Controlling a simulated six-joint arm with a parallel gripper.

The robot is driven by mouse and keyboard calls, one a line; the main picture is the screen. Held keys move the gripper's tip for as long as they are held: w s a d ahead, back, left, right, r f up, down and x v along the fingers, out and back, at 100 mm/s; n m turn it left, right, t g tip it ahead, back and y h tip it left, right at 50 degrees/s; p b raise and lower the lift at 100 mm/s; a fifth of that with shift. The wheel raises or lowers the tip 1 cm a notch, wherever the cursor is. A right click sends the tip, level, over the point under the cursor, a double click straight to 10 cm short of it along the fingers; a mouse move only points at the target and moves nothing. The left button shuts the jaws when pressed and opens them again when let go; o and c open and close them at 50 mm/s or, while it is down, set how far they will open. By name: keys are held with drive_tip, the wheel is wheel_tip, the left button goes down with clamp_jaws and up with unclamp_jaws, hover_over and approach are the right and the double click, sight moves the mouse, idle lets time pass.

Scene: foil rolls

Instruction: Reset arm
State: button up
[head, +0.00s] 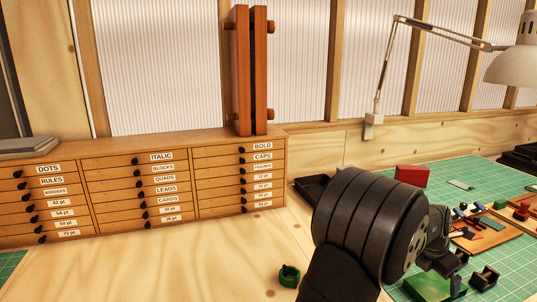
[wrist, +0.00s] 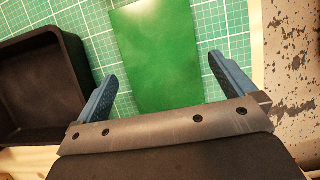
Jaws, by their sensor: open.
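My gripper (wrist: 162,68) is open in the wrist view, its two blue-grey fingers spread wide with nothing between the tips that I can see held. A flat green rectangular thing (wrist: 155,45) lies beyond and between the fingers on the gridded green mat (wrist: 212,30). In the head view my black arm reaches over the right side of the bench, and its bulk hides part of the surface behind it. A green block (head: 428,288) shows low beside the arm there; I cannot tell if it is the same green thing.
A black tray (wrist: 40,90) is left of the fingers. The front left bench is clear.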

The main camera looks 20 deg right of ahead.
drive_tip(key=x, duration=0.3)
drive_tip(key=shift+d+f, duration=0.1)
drive_tip(key=shift+f, duration=0.3)
drive_tip(key=r, duration=0.3)
drive_tip(key=s+r, duration=0.1)
drive_tip(key=r, duration=0.1)
drive_tip(key=shift+r, duration=0.2)
drive_tip(key=s+a+r, duration=0.2)
drive_tip(key=s+r, duration=0.4)
drive_tip(key=s, duration=0.4)
drive_tip(key=n+t, duration=0.1)
drive_tip(key=n, duration=0.1)
approach(436, 284)
drive_tip(key=w+a+r, duration=0.2)
drive_tip(key=w+r, duration=0.1)
drive_tip(key=w+a+n, duration=0.3)
drive_tip(key=w+a, duration=0.5)
drive_tip(key=w, duration=0.5)
drive_tip(key=w+a+n+t+y, duration=0.1)
drive_tip(key=w+a+n, duration=0.3)
drive_tip(key=w+a, duration=1.4)
drive_tip(key=a+t, duration=0.1)
drive_tip(key=a, duration=0.3)
drive_tip(key=shift+a, duration=0.25)
